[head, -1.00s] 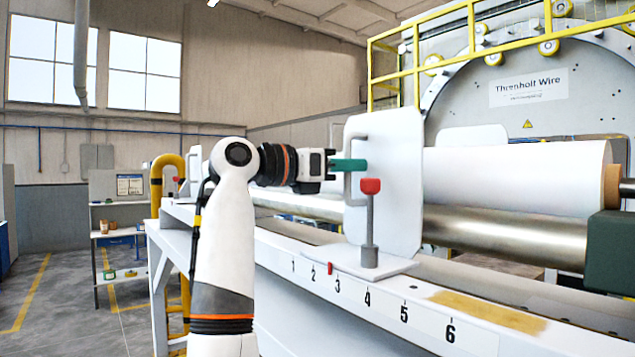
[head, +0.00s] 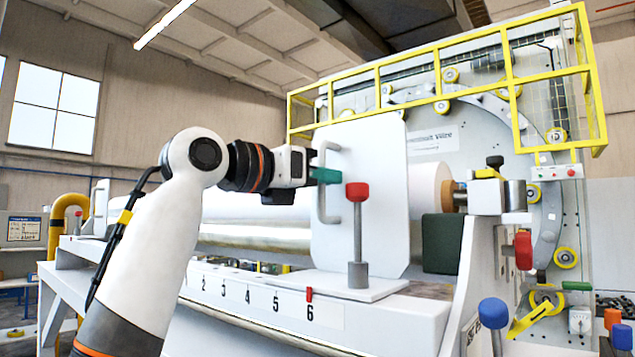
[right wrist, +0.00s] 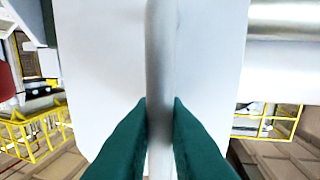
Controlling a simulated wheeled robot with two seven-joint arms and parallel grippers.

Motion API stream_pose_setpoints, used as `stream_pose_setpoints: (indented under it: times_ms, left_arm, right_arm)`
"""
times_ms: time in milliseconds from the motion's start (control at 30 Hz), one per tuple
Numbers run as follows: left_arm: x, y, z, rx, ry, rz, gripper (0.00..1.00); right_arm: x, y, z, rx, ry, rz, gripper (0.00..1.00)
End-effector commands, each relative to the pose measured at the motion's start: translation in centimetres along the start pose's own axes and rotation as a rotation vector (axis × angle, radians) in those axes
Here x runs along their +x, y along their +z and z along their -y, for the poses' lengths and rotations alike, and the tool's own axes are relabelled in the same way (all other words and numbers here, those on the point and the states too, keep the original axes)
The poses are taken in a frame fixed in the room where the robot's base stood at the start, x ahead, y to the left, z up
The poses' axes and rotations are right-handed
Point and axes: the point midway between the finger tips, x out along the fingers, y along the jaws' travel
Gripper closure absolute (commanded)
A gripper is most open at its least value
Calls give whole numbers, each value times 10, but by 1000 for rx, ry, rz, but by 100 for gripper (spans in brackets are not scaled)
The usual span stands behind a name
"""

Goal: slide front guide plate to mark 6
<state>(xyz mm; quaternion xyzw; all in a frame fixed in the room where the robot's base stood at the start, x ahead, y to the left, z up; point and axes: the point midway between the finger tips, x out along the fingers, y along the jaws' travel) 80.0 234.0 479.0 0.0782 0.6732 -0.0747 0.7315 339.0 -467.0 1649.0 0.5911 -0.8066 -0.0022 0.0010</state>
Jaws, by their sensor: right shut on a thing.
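The front guide plate (head: 378,194) is a white upright panel on a flat foot, with a grey bar handle on its face. My right gripper (head: 326,175) has green fingers shut on that handle; in the right wrist view the fingers (right wrist: 160,125) close on both sides of the grey bar (right wrist: 160,60). A red-knobbed lever (head: 358,235) stands upright on the plate's foot. The red pointer (head: 309,294) on the foot is at mark 6 (head: 310,312) on the scale. My left gripper is not in view.
The number scale (head: 250,296) runs along the white rail's front. A white roll (head: 428,190) and a dark green block (head: 441,243) are behind and right of the plate. A red knob (head: 523,250) and a blue knob (head: 493,312) stand at the right end.

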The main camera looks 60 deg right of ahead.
Motion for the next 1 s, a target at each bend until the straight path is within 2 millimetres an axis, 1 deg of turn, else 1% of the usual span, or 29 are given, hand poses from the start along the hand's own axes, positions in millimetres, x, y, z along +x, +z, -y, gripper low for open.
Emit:
stream_pose_setpoints:
  times_ms: [100, 267, 300, 367, 400, 667, 767, 867, 1000]
  left_arm:
    - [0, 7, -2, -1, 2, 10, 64]
    - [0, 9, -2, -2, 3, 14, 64]
    - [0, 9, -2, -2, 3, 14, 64]
    - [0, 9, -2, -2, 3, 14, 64]
    - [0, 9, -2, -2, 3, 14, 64]
    - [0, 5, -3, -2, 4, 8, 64]
    - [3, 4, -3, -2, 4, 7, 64]
    - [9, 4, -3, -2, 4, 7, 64]
    - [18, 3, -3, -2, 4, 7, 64]
  right_arm:
    - [0, 0, -1, 0, 4, 0, 100]
    - [0, 0, -2, 0, 4, 0, 100]
    - [0, 0, -1, 0, 4, -1, 81]
    - [0, 0, -1, 0, 4, -1, 71]
    - [0, 0, -1, 0, 3, -1, 68]
    - [-1, 0, 0, 0, 2, -1, 68]
    - [-7, 1, 0, 1, 0, -2, 68]
    - [-22, 2, 0, 1, -1, -3, 68]
    - [-52, 3, -1, 1, -2, -4, 68]
